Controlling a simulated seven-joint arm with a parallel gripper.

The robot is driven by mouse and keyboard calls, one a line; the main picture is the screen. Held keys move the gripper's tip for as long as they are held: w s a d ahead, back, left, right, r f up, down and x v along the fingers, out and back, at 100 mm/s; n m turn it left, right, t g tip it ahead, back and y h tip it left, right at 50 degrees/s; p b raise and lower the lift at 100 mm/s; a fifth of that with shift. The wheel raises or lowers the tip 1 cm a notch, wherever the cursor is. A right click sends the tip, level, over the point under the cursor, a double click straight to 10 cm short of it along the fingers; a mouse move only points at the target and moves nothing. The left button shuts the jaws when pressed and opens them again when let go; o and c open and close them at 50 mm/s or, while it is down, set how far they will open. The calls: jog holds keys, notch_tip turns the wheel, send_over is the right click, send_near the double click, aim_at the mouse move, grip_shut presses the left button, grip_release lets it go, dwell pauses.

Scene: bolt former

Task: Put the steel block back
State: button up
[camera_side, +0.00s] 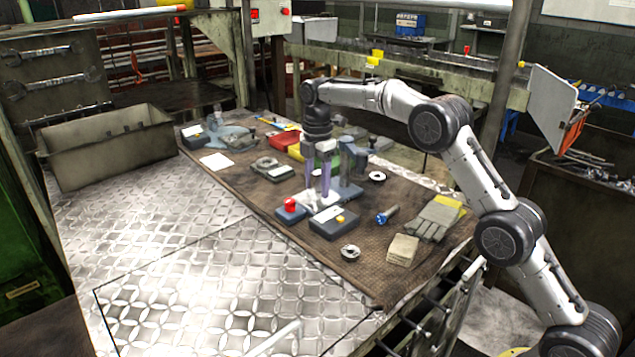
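My gripper (319,188) points straight down over the middle of the brown work mat (377,270). Its two fingers reach down close to a pale, silvery block-like piece (314,199), which may be the steel block. I cannot tell whether the fingers touch it or stand just above it. The finger gap is too small in the picture to judge.
A grey bin (108,150) stands at the left on the bare patterned metal plate (200,260). A blue flashlight (387,215), grey gloves (436,218), a tan block (403,250) and metal rings (350,252) lie on the mat's right part. Red and yellow items lie behind the gripper.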

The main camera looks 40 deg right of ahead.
aim_at(317, 172)
dwell(0.4)
notch_tip(317, 172, up, 6)
jog(key=shift+r, duration=0.9)
jog(key=s+a+r+m+t, duration=0.1)
jog(key=s+r+m, duration=0.35)
jog(key=s, duration=0.45)
jog(key=s+a+r+m+t, duration=0.1)
jog(key=s+r+m+t, duration=0.1)
jog(key=s+r+m, duration=0.5)
jog(key=s+f+m+t, duration=0.1)
jog(key=s+f, duration=0.3)
jog(key=s, duration=1.1)
jog(key=shift+s+a+m, duration=0.35)
jog(key=shift+s+m, duration=0.05)
jog(key=shift+m, duration=0.15)
jog(key=shift+o, duration=0.6)
jog(key=s+f+m+t, duration=0.1)
jog(key=s+f+m, duration=0.3)
jog(key=s+f, duration=0.3)
jog(key=shift+s+a+t, duration=0.15)
jog(key=shift+s+t, duration=0.15)
jog(key=shift+s, duration=0.95)
jog(key=shift+o, duration=0.8)
jog(key=shift+s+f, duration=0.15)
jog(key=shift+f, duration=0.15)
